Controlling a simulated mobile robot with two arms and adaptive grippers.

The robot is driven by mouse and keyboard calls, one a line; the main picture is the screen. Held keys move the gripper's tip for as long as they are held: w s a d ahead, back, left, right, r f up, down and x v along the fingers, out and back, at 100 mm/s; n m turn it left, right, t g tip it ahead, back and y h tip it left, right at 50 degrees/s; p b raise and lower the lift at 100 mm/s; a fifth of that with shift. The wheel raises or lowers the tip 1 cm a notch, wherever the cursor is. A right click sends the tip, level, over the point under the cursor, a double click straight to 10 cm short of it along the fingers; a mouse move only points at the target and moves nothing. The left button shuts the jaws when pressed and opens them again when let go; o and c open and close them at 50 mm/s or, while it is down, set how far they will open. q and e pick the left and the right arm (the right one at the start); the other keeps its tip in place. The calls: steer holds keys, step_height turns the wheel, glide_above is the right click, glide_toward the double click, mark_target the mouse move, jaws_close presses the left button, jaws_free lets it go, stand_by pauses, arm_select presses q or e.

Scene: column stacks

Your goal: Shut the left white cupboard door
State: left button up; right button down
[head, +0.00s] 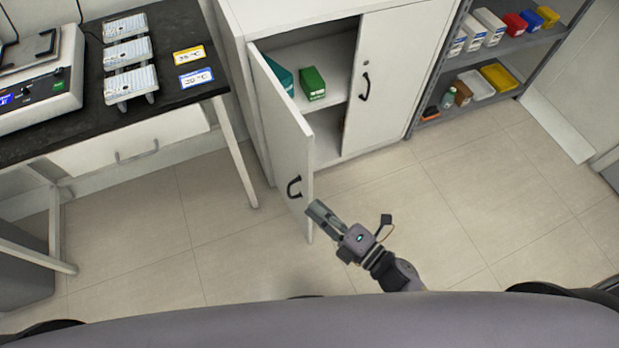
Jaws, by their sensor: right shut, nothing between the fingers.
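The left white cupboard door (284,140) stands wide open in the head view, swung out from the cupboard's left side toward me. A black handle (294,187) is on its outer face. The right white door (394,85) is closed, with its own black handle. My right gripper (314,209) is shut and empty. It is close to the lower free edge of the open door, just to its right in the picture; I cannot tell whether it touches. My left gripper is not in view.
Green boxes (312,84) stand on the cupboard shelf. A black-topped bench (178,98) with equipment stands to the left. A grey shelf rack (507,48) with bottles and boxes is to the right. The tiled floor (480,200) at right is clear.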

steer(key=x, duration=1)
steer(key=shift+w+d+p, duration=0.25)
steer(key=shift+d, duration=0.4)
steer(key=shift+w+d+p, duration=0.2)
steer(key=shift+d+p, duration=0.05)
steer(key=shift+d, duration=0.4)
steer(key=shift+w+d+p, duration=0.25)
steer(key=shift+d, duration=0.4)
